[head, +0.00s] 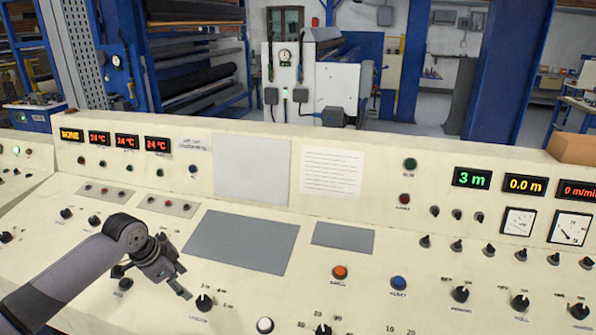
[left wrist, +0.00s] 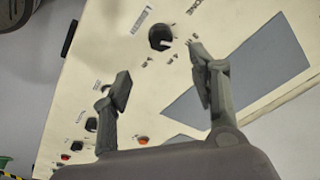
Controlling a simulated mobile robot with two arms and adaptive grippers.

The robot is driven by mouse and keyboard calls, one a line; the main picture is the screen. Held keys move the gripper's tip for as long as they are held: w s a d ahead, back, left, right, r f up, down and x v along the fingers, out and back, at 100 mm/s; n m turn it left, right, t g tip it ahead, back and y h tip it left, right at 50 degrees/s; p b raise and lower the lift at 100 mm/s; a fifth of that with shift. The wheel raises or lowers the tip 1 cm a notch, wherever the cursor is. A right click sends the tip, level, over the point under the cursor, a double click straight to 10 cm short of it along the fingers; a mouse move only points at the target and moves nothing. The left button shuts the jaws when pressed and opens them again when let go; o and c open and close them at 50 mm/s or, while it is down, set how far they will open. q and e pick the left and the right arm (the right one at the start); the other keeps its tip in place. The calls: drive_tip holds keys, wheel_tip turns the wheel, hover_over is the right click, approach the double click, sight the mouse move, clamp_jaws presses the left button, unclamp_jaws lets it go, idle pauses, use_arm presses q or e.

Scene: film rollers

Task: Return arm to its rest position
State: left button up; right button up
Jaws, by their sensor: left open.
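My left arm (head: 70,275) comes in from the left over the sloped cream control panel (head: 240,320). Its gripper (head: 152,282) is above the panel, left of a large grey rectangle (head: 243,242) and a black knob (head: 204,302). In the left wrist view the gripper (left wrist: 158,90) has its two fingers spread apart with nothing between them. The same view shows a black knob (left wrist: 160,37) beyond the fingers, apart from them. My right arm and gripper are in neither view.
The panel carries several knobs, an orange button (head: 340,272), a blue button (head: 398,283) and lit displays (head: 472,178). A brown box (head: 572,149) sits on the panel's top edge at right. Rollers (head: 198,82) and a white machine (head: 318,80) stand behind.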

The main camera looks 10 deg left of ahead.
use_arm(q)
drive_tip(key=shift+m+g, duration=0.4)
drive_tip(key=s+d+f, duration=0.1)
drive_tip(key=d+f, duration=0.1)
drive_tip(key=d, duration=0.1)
drive_tip(key=s+d+f, duration=0.2)
drive_tip(key=d+f, duration=0.1)
drive_tip(key=s+d+f, duration=0.2)
drive_tip(key=d, duration=0.2)
drive_tip(key=shift+s+f, duration=0.25)
drive_tip(key=shift+f, duration=0.15)
drive_tip(key=s+d+f+n, duration=0.35)
drive_tip(key=s+d, duration=0.85)
drive_tip(key=s, duration=0.4)
drive_tip(key=s+a+r+n+y, duration=0.1)
drive_tip(key=s+a+n, duration=0.25)
drive_tip(key=s, duration=0.45)
wheel_tip(320, 180, down, 28)
drive_tip(key=s+g+b, duration=0.1)
drive_tip(key=s, duration=0.1)
drive_tip(key=s+a+f+g+b, duration=0.1)
drive_tip(key=s+a+f, duration=0.1)
drive_tip(key=s+f, duration=1.4)
drive_tip(key=shift+s+a+f+y, duration=0.3)
drive_tip(key=shift+s+f, duration=0.1)
